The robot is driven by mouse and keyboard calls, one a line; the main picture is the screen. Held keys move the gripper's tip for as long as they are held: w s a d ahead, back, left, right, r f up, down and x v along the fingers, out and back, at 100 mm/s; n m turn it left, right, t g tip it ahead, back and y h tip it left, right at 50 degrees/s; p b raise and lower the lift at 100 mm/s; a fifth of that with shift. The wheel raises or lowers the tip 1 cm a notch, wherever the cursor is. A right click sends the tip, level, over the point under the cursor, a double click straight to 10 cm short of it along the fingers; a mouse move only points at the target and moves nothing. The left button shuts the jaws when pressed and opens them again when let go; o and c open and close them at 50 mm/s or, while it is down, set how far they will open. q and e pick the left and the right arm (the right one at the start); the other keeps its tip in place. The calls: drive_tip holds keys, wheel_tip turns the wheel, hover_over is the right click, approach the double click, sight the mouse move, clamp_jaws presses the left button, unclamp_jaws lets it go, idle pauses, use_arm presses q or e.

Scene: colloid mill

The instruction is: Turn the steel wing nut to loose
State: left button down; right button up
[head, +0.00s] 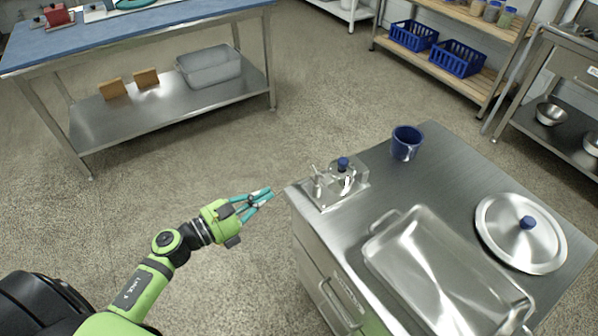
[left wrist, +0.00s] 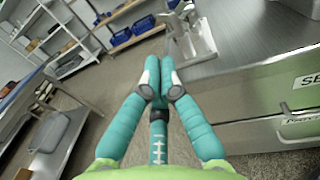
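A small steel fixture (head: 324,196) stands on the near left corner of the steel cabinet top. A steel upright part, which looks like the wing nut (head: 316,179), is on its left side; its exact turn is too small to tell. A blue knob (head: 343,163) tops the post beside it. My left gripper (head: 269,194) has teal fingers and is left of the fixture, apart from it, pointing towards it. Its fingertips (left wrist: 159,68) are close together with a narrow gap and nothing between them. The fixture (left wrist: 200,48) shows beyond the fingers in the left wrist view. My right gripper is not visible.
The cabinet top (head: 395,185) also carries a blue mug (head: 406,142), a steel tray (head: 440,275) and a round lid (head: 520,235) with a blue knob. A blue-topped table (head: 150,28) stands back left, and a shelf with blue crates (head: 455,58) back right. The floor between is clear.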

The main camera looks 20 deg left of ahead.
sight(318, 177)
use_arm(q)
drive_tip(key=p+x, duration=0.2)
drive_tip(key=x, duration=0.9)
drive_tip(key=shift+w+p, duration=0.25)
drive_tip(key=shift+p, duration=0.05)
